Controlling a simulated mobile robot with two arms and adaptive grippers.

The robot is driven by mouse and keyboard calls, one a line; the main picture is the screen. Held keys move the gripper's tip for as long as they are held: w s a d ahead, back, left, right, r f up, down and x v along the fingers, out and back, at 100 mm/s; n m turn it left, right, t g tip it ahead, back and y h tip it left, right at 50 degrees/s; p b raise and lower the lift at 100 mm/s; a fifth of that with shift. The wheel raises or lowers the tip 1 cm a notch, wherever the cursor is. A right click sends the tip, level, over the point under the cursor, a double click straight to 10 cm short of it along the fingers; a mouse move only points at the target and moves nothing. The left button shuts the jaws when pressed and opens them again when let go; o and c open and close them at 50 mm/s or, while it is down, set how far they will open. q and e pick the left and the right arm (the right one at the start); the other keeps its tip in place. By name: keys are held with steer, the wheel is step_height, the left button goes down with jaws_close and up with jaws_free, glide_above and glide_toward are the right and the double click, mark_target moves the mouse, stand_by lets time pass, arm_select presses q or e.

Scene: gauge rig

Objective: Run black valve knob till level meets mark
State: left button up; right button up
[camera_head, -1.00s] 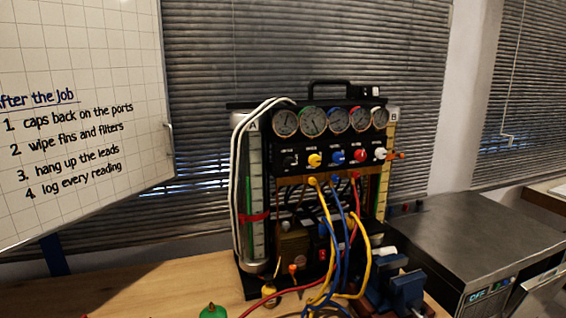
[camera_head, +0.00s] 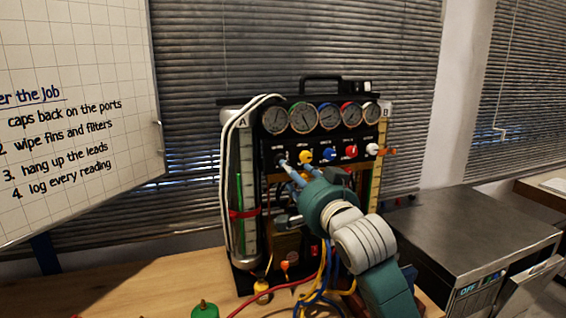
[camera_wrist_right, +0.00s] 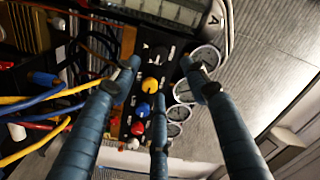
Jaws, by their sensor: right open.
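The gauge rig stands upright on the bench. Its black valve knob (camera_head: 281,158) is at the left end of the knob row, partly hidden by my fingers; it also shows in the right wrist view (camera_wrist_right: 159,54). My right gripper (camera_head: 292,172) is open in front of the panel. In the right wrist view its fingers (camera_wrist_right: 160,70) are spread, two on either side of the black knob and one nearer the yellow knob; contact cannot be told. Cylinder A (camera_head: 247,180) has a scale and a red band (camera_head: 243,213). Its liquid level is too small to read surely. My left gripper is not in view.
Yellow (camera_head: 305,156), blue (camera_head: 330,153), red (camera_head: 350,151) and white (camera_head: 372,148) knobs sit close beside the black one, under several dials (camera_head: 303,117). Hoses (camera_wrist_right: 40,98) hang below the panel. A grey metal box (camera_head: 470,235) stands at the right.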

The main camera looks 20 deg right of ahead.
steer(key=w+p, duration=0.2)
steer(key=w, duration=0.7)
steer(key=shift+w+a, duration=0.15)
steer(key=shift+w, duration=0.1)
steer(key=shift+f, duration=0.1)
steer(key=shift+c, duration=0.3)
jaws_close()
